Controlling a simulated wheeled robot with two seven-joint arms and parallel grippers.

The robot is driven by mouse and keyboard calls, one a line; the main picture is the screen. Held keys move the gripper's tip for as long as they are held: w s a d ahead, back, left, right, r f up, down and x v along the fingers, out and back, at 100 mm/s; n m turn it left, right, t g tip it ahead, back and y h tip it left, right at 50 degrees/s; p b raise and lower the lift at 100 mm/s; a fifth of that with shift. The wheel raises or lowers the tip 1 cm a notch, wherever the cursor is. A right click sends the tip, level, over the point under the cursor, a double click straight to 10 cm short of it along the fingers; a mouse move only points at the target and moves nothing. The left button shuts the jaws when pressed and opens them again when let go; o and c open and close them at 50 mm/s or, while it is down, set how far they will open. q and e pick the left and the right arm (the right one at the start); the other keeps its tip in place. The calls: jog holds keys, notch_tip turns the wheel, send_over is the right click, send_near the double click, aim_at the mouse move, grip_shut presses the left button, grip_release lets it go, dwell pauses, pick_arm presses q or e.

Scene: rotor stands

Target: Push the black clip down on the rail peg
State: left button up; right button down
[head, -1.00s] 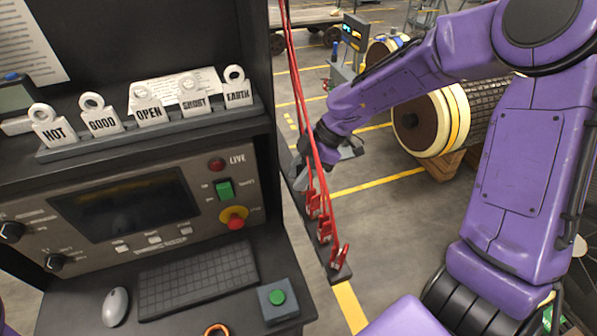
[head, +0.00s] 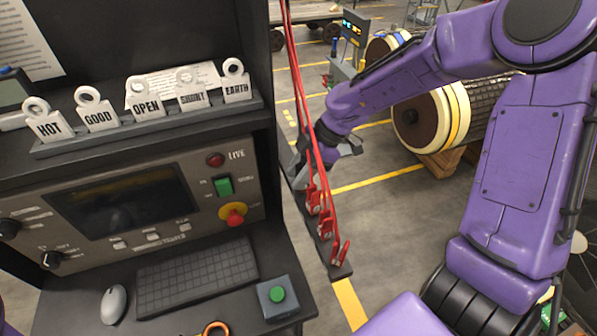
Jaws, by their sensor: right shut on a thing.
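My right gripper (head: 300,170) is at the far end of the dark rail (head: 341,271), which runs along the right side of the console. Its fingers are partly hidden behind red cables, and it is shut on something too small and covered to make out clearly. I cannot pick out the black clip or its peg there. Red clips (head: 326,222) with red cables sit on the nearer part of the rail. My left gripper is not in view.
The console has a keyboard (head: 197,276), a mouse (head: 114,304), a green button box (head: 278,297) and a red knob (head: 234,215). Labelled tags (head: 146,100) stand on its shelf. Red cables (head: 300,100) hang close beside my right gripper. Open floor lies right of the rail.

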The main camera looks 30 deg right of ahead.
aim_at(303, 165)
jog(key=shift+f, duration=0.1)
jog(key=c, duration=0.7)
grip_release()
jog(key=v, duration=0.4)
jog(key=shift+w+b, duration=0.15)
jog(key=shift+b, duration=0.2)
jog(key=p+v, duration=0.3)
jog(key=v, duration=0.3)
jog(key=shift+s+d+r+p, duration=0.15)
jog(key=shift+s+r+p, duration=0.1)
jog(key=shift+p, duration=0.1)
jog(key=shift+w, duration=0.15)
